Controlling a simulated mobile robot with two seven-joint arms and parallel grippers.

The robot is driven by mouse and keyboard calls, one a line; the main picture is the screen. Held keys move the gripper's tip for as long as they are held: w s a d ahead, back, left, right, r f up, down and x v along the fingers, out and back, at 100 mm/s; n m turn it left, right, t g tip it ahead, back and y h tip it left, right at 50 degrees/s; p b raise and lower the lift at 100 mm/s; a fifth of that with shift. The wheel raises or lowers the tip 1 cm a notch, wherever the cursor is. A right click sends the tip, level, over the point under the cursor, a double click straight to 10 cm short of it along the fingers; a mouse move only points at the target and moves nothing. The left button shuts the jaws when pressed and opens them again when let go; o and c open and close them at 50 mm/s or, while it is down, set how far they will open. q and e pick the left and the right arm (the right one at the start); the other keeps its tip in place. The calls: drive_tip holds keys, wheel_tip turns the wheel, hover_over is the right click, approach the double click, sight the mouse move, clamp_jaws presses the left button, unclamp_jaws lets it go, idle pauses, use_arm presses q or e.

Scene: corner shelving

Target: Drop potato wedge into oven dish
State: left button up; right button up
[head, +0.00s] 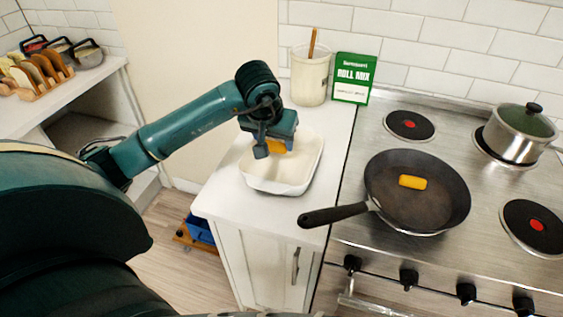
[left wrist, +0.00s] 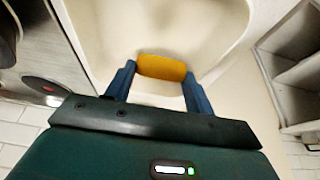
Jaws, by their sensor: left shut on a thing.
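My left gripper (head: 273,148) is shut on a yellow-orange potato wedge (head: 277,147). The white oven dish (head: 284,183) stands on the white counter left of the stove, and the gripper is over its back part. In the left wrist view the wedge (left wrist: 161,67) sits between the two blue fingers (left wrist: 158,85), with the pale inside of the dish (left wrist: 150,25) behind it. I cannot tell the exact height of the wedge above the dish floor. Another yellow-orange wedge (head: 412,182) lies in the black frying pan (head: 440,205) on the stove. My right gripper is not in view.
The pan's handle (head: 335,214) reaches over the counter's right edge. A lidded pot (head: 515,137) is at the back right.

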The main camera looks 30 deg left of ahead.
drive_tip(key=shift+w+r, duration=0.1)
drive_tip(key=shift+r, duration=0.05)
use_arm(q)
drive_tip(key=o, duration=1)
drive_tip(key=shift+o, duration=0.2)
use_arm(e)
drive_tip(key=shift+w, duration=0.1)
use_arm(q)
drive_tip(key=shift+r, duration=0.1)
drive_tip(key=b+v, duration=0.1)
drive_tip(key=v, duration=1.2)
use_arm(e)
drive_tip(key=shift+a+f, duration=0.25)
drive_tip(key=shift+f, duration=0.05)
use_arm(q)
drive_tip(key=shift+s, duration=0.1)
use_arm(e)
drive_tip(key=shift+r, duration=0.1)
